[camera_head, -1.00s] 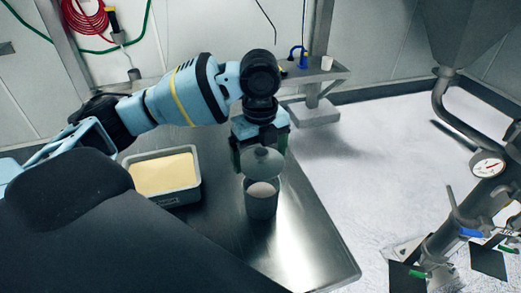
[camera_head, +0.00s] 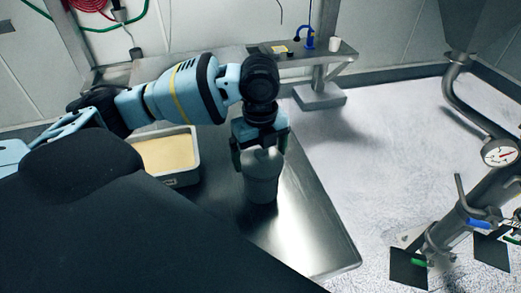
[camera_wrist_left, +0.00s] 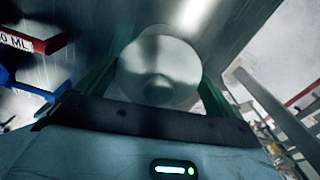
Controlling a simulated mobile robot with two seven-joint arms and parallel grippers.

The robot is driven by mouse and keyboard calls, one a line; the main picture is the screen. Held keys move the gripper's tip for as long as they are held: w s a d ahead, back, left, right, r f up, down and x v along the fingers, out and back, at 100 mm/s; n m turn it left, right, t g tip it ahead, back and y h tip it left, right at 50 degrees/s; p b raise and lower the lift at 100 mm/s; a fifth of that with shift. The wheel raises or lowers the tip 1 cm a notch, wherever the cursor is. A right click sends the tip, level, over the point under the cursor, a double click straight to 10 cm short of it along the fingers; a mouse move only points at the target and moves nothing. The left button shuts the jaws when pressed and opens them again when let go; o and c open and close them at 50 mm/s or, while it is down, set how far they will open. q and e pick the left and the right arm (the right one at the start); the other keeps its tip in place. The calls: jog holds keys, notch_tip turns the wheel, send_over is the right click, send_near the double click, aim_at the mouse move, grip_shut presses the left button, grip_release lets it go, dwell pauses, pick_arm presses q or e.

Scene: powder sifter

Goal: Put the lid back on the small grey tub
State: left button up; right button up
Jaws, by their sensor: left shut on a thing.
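The small grey tub (camera_head: 262,188) stands upright on the steel table. Its pale grey lid (camera_head: 263,160) is at the tub's mouth, level or nearly so, and covers the opening. I cannot tell whether it is fully seated. My left gripper (camera_head: 259,156) points down over the tub, shut on the lid, with a finger on either side. The lid hides the tub's inside. My right gripper is not in view.
A grey tray (camera_head: 186,180) of yellowish powder stands left of the tub, partly behind my arm. The steel table (camera_head: 310,235) is bare to the right and front of the tub. A small white cup (camera_head: 335,44) stands on a back shelf. A pipe with a gauge (camera_head: 499,154) stands at right.

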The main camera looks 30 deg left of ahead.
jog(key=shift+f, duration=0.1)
pick_arm(q)
jog(key=shift+r, duration=0.1)
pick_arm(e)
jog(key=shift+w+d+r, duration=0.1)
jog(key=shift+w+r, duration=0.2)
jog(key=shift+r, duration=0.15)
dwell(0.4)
pick_arm(q)
jog(key=shift+f+p, duration=0.2)
jog(key=shift+p, duration=0.6)
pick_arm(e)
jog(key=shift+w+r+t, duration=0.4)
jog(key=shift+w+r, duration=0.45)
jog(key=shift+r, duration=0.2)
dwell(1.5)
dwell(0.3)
pick_arm(q)
jog(key=o, duration=0.6)
jog(key=shift+o, duration=0.2)
jog(key=shift+r, duration=3.5)
